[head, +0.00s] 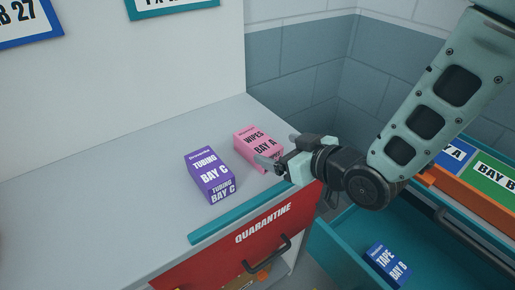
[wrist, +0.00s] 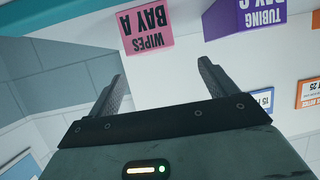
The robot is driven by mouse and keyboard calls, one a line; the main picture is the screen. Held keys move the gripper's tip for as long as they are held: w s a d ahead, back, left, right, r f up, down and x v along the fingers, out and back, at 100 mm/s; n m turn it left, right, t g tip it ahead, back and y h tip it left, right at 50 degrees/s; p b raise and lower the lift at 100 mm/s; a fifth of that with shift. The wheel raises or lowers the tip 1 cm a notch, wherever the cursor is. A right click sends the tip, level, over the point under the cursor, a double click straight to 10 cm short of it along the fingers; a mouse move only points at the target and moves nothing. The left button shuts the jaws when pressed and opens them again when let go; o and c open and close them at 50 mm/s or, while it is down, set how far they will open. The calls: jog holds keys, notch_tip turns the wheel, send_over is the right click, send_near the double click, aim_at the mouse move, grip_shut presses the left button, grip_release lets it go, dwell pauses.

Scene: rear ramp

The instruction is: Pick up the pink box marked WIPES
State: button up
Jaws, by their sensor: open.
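The pink box marked WIPES BAY A (head: 254,146) stands on the grey counter, close to its right end. It also shows upside down at the top of the wrist view (wrist: 145,30). My gripper (head: 273,154) is open at the box's right side, its fingers pointing toward the box. In the head view one finger overlaps the box's lower right part. In the wrist view the space between the two fingers (wrist: 160,82) is empty, and the box lies beyond the fingertips. I cannot tell whether a finger touches it.
A purple TUBING BAY C box (head: 210,176) stands just left of the pink box. Below the counter (head: 110,200) is a red QUARANTINE drawer front (head: 225,262). A teal open drawer at right holds a blue TAPE box (head: 386,264). The counter's left part is clear.

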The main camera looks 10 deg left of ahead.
aim_at(259, 141)
jog(key=x, duration=0.3)
jog(key=shift+w+d+p+x, duration=0.15)
jog(key=shift+p+x, duration=0.45)
jog(key=shift+x, duration=0.75)
jog(key=shift+w+d+p+x, duration=0.15)
jog(key=shift+p+x, duration=0.45)
jog(key=shift+x, duration=0.75)
jog(key=shift+a, duration=0.1)
jog(key=c, duration=1.2)
jog(key=shift+r, duration=0.1)
